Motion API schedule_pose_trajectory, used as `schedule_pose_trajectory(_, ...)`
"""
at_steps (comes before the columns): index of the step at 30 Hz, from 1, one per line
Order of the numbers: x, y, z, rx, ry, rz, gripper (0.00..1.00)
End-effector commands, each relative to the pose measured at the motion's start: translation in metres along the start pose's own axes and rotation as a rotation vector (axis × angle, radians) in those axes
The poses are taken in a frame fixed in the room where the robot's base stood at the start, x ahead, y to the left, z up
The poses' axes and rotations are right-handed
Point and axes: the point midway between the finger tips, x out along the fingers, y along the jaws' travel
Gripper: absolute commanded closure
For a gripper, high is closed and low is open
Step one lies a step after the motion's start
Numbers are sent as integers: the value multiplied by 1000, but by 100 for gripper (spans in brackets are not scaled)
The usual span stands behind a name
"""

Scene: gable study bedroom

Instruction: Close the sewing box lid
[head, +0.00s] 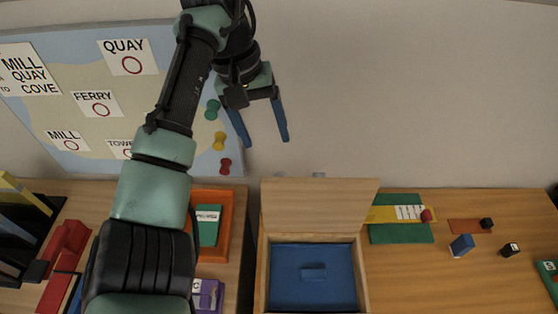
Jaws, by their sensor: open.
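The sewing box (262,275) is a light wooden box on the desk, low in the middle of the head view. Its blue inside shows, with a small blue raised block in the middle. The front of the box is cut off by the picture's lower edge. The wooden lid (318,205) stands open, raised at the back edge of the box. My gripper (264,142) is high above and behind the lid, in front of the wall. Its two blue fingers point down, apart, with nothing between them.
An orange tray (225,200) stands left of the box. A map board (60,110) with pins hangs behind my arm.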

Motion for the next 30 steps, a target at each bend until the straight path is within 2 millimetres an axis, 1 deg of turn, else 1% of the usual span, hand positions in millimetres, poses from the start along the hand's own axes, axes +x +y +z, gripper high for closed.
schedule_pose_trajectory(1,13,1,0,2,-3,3,29)
schedule_pose_trajectory(9,71,1,0,2,0,4,29)
schedule_pose_trajectory(11,78,1,0,1,0,1,29)
schedule_pose_trajectory(15,100,1,0,1,1,1,29)
schedule_pose_trajectory(18,110,1,0,2,2,0,29)
schedule_pose_trajectory(21,116,1,0,3,3,0,29)
schedule_pose_trajectory(30,118,1,-1,3,4,1,29)
